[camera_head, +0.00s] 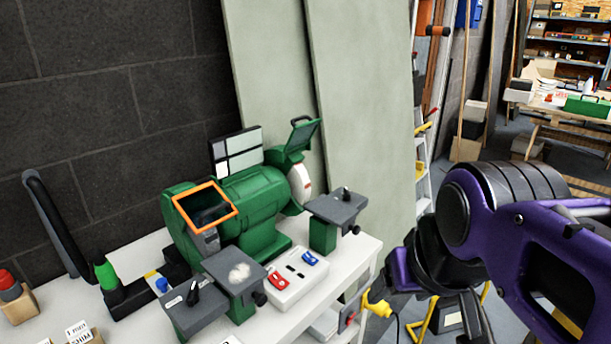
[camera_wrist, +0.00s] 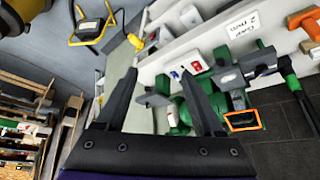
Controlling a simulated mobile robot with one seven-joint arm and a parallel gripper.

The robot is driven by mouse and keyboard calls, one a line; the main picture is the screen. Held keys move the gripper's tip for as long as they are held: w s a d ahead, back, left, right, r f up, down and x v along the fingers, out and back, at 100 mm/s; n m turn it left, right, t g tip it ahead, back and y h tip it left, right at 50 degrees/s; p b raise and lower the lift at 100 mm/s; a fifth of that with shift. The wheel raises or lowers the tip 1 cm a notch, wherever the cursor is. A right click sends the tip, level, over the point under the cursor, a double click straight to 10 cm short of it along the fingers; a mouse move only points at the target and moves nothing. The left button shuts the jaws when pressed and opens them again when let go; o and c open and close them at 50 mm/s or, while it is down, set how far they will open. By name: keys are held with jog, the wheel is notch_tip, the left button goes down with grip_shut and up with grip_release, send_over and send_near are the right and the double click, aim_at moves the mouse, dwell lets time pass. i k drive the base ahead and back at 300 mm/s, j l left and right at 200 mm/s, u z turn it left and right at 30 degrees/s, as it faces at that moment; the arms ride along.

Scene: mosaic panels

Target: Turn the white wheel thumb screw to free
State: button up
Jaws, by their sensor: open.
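A green bench grinder (camera_head: 245,205) stands on a white bench. Its white wheel (camera_head: 301,183) is on the right side, under a raised green guard. A grey tool rest (camera_head: 336,207) sits in front of that wheel, with a small dark thumb screw (camera_head: 355,229) on its right side. In the wrist view this rest (camera_wrist: 155,100) shows between my fingers, further off; its screw is too small to make out clearly. My gripper (camera_wrist: 159,75) is open and empty, apart from the grinder. In the head view my arm is at the right and the fingertips cannot be made out.
A switch box (camera_head: 296,279) with red and blue switches lies before the grinder. Another grey rest (camera_head: 236,272) stands at the orange-framed shield (camera_head: 205,207). A yellow plug (camera_head: 377,304) hangs at the bench's right edge. Pale panels (camera_head: 360,90) lean behind the grinder.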

aim_at(346, 197)
jog(key=i+l+u, duration=0.15)
jog(key=l, duration=0.15)
jog(key=i+l+u, duration=0.2)
jog(key=l, duration=0.15)
jog(key=i+l+u, duration=0.15)
jog(key=l, duration=0.2)
jog(key=l+u, duration=0.15)
jog(key=l, duration=0.2)
